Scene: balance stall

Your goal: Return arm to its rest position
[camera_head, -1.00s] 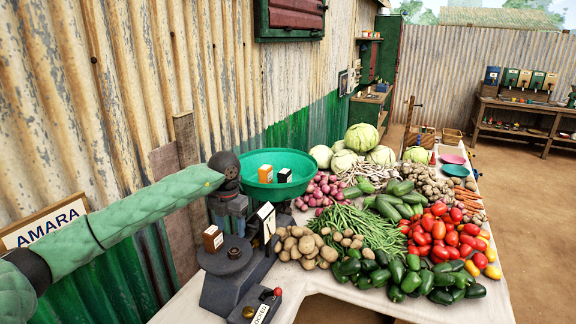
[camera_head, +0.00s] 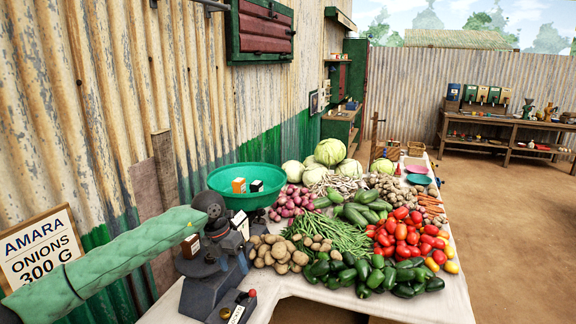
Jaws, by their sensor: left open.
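My left arm, in a green quilted sleeve, comes in from the left. My left gripper (camera_head: 217,232) points down over the dark grey balance (camera_head: 207,296). Its fingers are small and partly lost against the balance; it is open, and I see nothing held in it. A small brown box with a white top (camera_head: 190,246) stands on the balance's round plate (camera_head: 199,264), just left of the gripper. A white card (camera_head: 241,222) stands just right of it. The green basin (camera_head: 243,202) behind holds an orange box (camera_head: 238,186) and a black box (camera_head: 257,186). My right gripper is not in view.
The table (camera_head: 440,300) is crowded with potatoes (camera_head: 275,252), green beans (camera_head: 343,236), peppers (camera_head: 375,273) and tomatoes (camera_head: 402,228). A corrugated wall (camera_head: 90,110) and an onion price sign (camera_head: 42,250) bound the left. Open ground lies to the right.

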